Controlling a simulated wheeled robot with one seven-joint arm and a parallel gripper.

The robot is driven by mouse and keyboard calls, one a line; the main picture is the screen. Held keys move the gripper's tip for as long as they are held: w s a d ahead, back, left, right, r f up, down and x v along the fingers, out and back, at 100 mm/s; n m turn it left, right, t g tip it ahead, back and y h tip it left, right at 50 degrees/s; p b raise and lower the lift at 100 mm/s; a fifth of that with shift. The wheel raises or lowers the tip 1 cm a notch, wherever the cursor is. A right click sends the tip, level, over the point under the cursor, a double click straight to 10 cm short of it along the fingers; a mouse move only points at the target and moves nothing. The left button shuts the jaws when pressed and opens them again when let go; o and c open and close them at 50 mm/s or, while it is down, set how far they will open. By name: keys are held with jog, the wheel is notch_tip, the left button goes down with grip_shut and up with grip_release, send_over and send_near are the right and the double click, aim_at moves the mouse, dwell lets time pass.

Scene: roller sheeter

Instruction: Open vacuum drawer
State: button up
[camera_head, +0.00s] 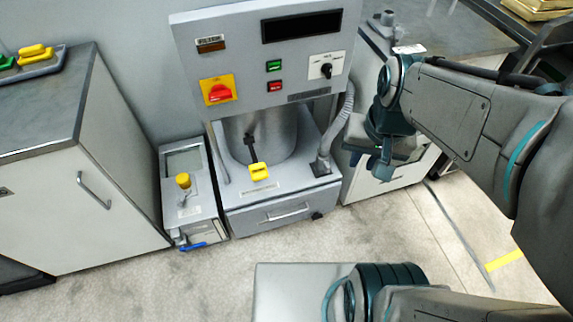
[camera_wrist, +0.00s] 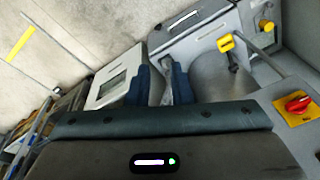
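The grey drawer (camera_head: 280,214) sits at the base of the machine, below the metal cylinder, and looks closed. It has a pale bar handle (camera_head: 287,213) across its front and a black knob at its right end. In the wrist view the handle (camera_wrist: 183,18) shows near the top edge. My gripper (camera_head: 376,165) hangs to the right of the drawer, above the cabinet beside the machine, apart from the handle. In the wrist view my gripper (camera_wrist: 162,84) shows two dark blue fingers with a gap between them and nothing held.
A yellow-tipped lever (camera_head: 258,171) sticks out above the drawer. A low unit with a yellow knob (camera_head: 183,181) and blue lever stands at left. A white cabinet (camera_head: 90,190) is further left. The floor (camera_head: 215,275) before the drawer is clear.

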jog(key=w+a+f+m+g+y+b, duration=0.1)
jog(key=w+f+m+y+b, duration=0.35)
jog(key=f, duration=0.65)
jog(key=w+a+f+m+g+y+b, duration=0.1)
jog(key=w+f+m+g+y+b, duration=0.15)
jog(key=f+m+b, duration=0.65)
jog(key=w+a+f+m+g+y+b, duration=0.15)
jog(key=w+f+m, duration=0.35)
jog(key=f, duration=0.8)
jog(key=w+d+f+m+t+y+b, duration=0.1)
jog(key=f+m+t+y+b, duration=0.2)
jog(key=f+m, duration=0.7)
jog(key=w+f+m+t+y+b, duration=0.15)
jog(key=f+m+t+b, duration=0.35)
jog(key=f, duration=1)
jog(key=w+d+f+m+t+y+b, duration=0.15)
jog(key=f+m+b, duration=0.35)
jog(key=f+m, duration=0.5)
jog(key=w+a+f+b, duration=0.1)
jog(key=w+a, duration=0.1)
jog(key=a, duration=0.2)
jog(key=w+a+f+n+b, duration=0.1)
jog(key=w+a, duration=0.1)
jog(key=a, duration=0.2)
jog(key=w+a+f+n+t+b, duration=0.1)
jog(key=w+a+b, duration=0.1)
jog(key=a, duration=0.2)
jog(key=shift+w+a+f+n, duration=0.1)
jog(key=shift+a+f+n, duration=0.05)
jog(key=shift+f+n, duration=0.15)
